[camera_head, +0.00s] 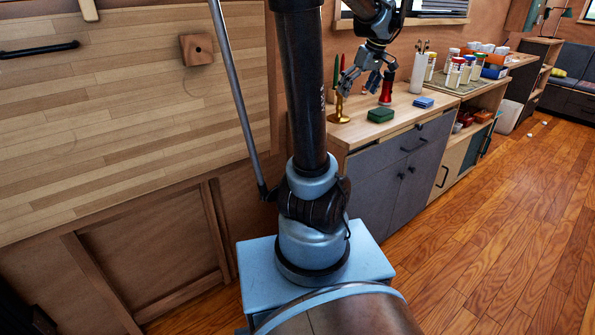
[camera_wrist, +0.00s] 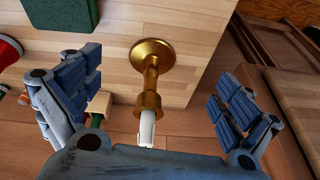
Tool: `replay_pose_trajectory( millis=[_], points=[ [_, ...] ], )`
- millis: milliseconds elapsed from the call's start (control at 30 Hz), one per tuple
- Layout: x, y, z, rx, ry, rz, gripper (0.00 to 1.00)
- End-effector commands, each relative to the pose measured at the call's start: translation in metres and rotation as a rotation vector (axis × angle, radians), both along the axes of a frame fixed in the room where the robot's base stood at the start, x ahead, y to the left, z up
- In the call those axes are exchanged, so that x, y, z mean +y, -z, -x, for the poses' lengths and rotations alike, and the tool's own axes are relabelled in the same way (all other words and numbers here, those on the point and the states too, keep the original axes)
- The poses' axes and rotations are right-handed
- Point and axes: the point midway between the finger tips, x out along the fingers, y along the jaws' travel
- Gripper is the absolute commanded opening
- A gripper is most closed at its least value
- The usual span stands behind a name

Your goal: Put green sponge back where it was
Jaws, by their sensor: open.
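The green sponge (camera_head: 380,115) lies flat on the wooden counter top (camera_head: 405,112), near its front edge. In the wrist view the green sponge (camera_wrist: 62,14) is partly cut off at the upper left. My gripper (camera_head: 366,84) is above the counter, behind and above the sponge. In the wrist view my gripper (camera_wrist: 152,78) has its fingers spread wide, with nothing held. A brass candlestick (camera_wrist: 152,62) shows between the fingers, and the sponge is outside them. Contact with the candlestick cannot be told.
The candlestick (camera_head: 339,112) stands left of the sponge. A red mill (camera_head: 387,90) stands behind it, and a blue sponge (camera_head: 423,102) lies to its right. A white utensil holder (camera_head: 418,74) and several jars stand farther right. The floor (camera_head: 480,225) in front is clear.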

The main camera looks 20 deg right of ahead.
Motion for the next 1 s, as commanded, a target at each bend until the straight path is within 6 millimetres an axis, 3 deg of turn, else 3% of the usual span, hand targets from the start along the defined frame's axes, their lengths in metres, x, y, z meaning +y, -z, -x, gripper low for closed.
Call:
replay_pose_trajectory(
  millis=[33,200,500,733,1000],
  points=[
    [0.027,0.004,0.004,0.012,0.002,0.001,0.98],
    [0.096,0.022,0.025,0.055,0.048,0.007,0.98],
    [0.190,0.067,0.083,0.102,0.131,0.034,0.98],
    [0.238,0.112,0.133,0.114,0.194,0.059,0.98],
    [0.263,0.160,0.178,0.104,0.259,0.078,0.98]
  ],
)
